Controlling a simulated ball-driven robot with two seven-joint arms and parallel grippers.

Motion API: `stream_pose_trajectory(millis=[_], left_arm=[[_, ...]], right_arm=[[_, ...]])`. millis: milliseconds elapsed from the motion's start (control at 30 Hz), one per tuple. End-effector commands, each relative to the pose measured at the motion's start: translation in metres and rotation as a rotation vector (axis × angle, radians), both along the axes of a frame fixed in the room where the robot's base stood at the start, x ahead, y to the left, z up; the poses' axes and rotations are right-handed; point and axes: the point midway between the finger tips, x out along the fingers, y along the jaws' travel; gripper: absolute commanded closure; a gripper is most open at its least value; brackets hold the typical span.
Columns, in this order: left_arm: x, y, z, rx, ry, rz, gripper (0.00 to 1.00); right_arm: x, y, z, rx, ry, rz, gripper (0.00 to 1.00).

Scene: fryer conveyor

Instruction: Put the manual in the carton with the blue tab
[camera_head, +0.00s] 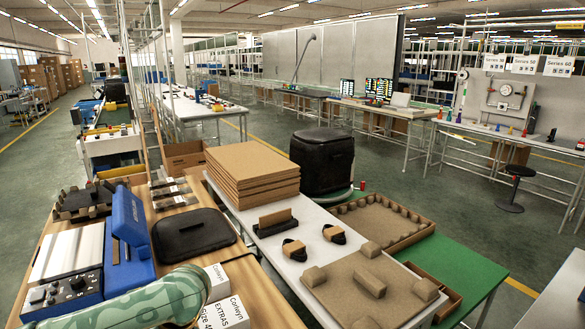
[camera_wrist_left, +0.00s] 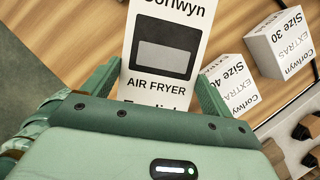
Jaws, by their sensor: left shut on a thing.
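The manual (camera_wrist_left: 162,58) is a white sheet or booklet printed "Corlwyn", "AIR FRYER" and a dark fryer picture. In the left wrist view my left gripper (camera_wrist_left: 158,76) is shut on it, one finger at each side edge, above the wooden bench. Its lower end is hidden behind the gripper body. In the head view only my green left arm (camera_head: 150,305) shows at the bottom; its gripper and the manual are out of frame. I see no carton with a blue tab in either view. My right gripper is not in view.
White Corlwyn "EXTRAS" boxes (camera_head: 232,312) stand at the wooden bench's right edge, also in the wrist view (camera_wrist_left: 278,45). A black pad (camera_head: 192,232) and blue device (camera_head: 128,250) occupy the bench. Flat cardboard (camera_head: 250,178), a black fryer (camera_head: 322,162) and cardboard trays (camera_head: 405,232) lie right.

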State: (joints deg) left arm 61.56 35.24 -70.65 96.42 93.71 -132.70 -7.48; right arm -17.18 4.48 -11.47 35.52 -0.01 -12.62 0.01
Motion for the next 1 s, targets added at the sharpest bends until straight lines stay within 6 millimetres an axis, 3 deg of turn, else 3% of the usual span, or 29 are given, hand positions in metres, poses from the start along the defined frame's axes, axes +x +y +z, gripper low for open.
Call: stream_pose_trajectory(millis=[333, 600, 800, 1000], left_arm=[[-0.059, -0.033, 0.0, 0.003, -0.006, 0.918, 0.45], [-0.117, -0.049, 0.023, 0.002, -0.003, 1.666, 0.45], [-0.147, -0.047, 0.054, -0.001, -0.009, 1.94, 0.45], [-0.143, -0.039, 0.075, -0.001, -0.009, 1.918, 0.45]], right_arm=[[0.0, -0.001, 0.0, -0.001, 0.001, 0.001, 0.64], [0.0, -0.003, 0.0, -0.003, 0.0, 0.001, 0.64], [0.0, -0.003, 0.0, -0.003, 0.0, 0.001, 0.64], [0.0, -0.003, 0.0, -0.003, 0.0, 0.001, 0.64]])
